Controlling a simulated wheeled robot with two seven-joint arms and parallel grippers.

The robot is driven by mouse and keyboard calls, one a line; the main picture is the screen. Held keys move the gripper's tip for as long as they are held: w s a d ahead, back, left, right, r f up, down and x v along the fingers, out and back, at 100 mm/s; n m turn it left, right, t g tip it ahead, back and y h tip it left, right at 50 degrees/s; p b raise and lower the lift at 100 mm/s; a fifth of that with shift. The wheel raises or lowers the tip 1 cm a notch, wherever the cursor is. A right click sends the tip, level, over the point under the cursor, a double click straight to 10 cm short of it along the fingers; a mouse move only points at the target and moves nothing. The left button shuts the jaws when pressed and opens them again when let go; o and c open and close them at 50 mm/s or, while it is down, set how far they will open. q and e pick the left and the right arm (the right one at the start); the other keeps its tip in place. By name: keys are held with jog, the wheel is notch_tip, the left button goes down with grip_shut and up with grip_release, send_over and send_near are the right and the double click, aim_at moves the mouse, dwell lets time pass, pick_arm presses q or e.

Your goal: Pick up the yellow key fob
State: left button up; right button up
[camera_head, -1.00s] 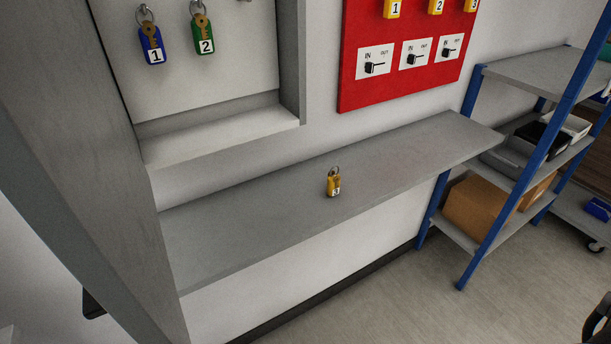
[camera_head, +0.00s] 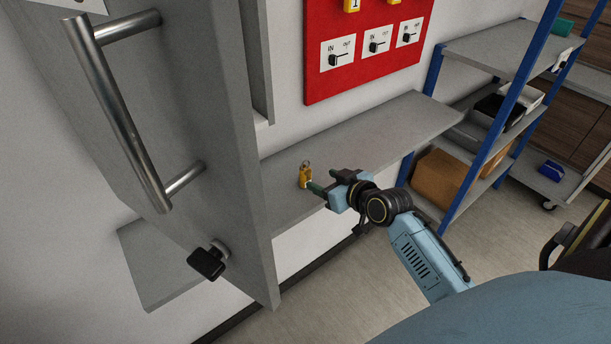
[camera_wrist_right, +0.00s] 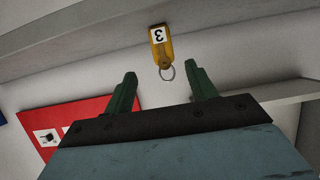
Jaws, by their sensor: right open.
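The yellow key fob (camera_head: 305,178) with its metal ring stands on the grey wall shelf (camera_head: 350,142). In the right wrist view the fob (camera_wrist_right: 162,50) shows the number 3, with its ring (camera_wrist_right: 167,73) hanging toward the gap between the fingers. My right gripper (camera_head: 318,189) is just right of the fob in the head view. In the wrist view its green fingers (camera_wrist_right: 159,78) are spread apart with nothing between them, and the fob is just beyond the tips. My left gripper is not in view.
An open grey cabinet door (camera_head: 190,120) with a metal handle (camera_head: 130,115) fills the left side, hiding part of the shelf. A red board (camera_head: 365,75) with switches hangs above the shelf. A blue-framed rack (camera_head: 510,105) with boxes stands at right.

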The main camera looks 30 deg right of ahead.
aim_at(308, 174)
jog(key=x, duration=0.4)
jog(key=shift+w+f, duration=0.1)
jog(key=shift+a+x, duration=0.1)
jog(key=shift+x, duration=1.35)
jog(key=shift+a+x, duration=0.15)
jog(key=shift+x, duration=1.3)
jog(key=shift+c, duration=0.2)
jog(key=c, duration=1)
